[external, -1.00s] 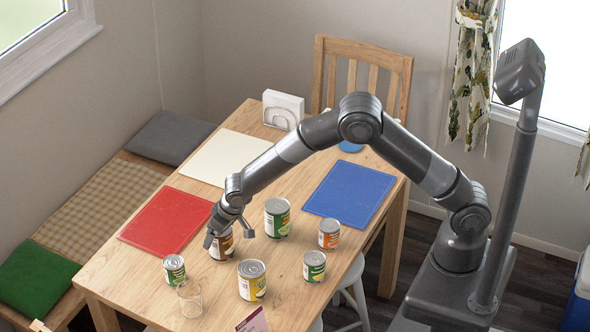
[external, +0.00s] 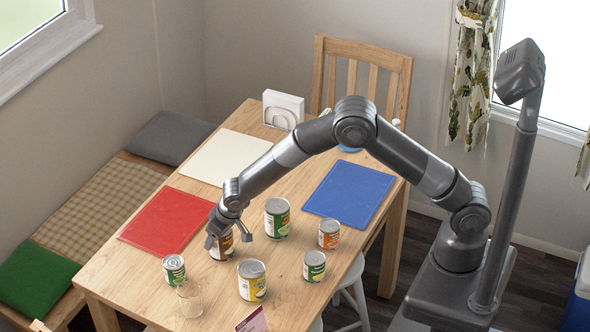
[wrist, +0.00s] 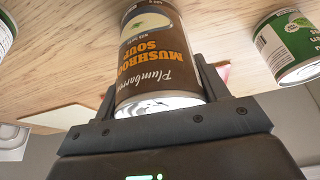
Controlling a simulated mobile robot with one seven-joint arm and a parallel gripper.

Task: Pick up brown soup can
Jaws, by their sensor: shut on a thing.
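The brown soup can (external: 221,250), labelled mushroom soup, stands upright near the middle of the wooden table's near half. My gripper (external: 229,239) reaches down to it from above, and its fingers hide part of the can's upper end. In the wrist view the brown can (wrist: 156,55) sits between the two fingers of my gripper (wrist: 160,92), its silver end towards the palm. The fingers are shut on it. I cannot tell whether the can's base is touching the table.
Close by stand a tall green can (external: 277,219), an orange can (external: 329,235), a yellow can (external: 252,283), two small green cans (external: 314,267) (external: 174,270) and a clear glass (external: 190,299). Red (external: 166,222) and blue (external: 350,194) mats lie farther back.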

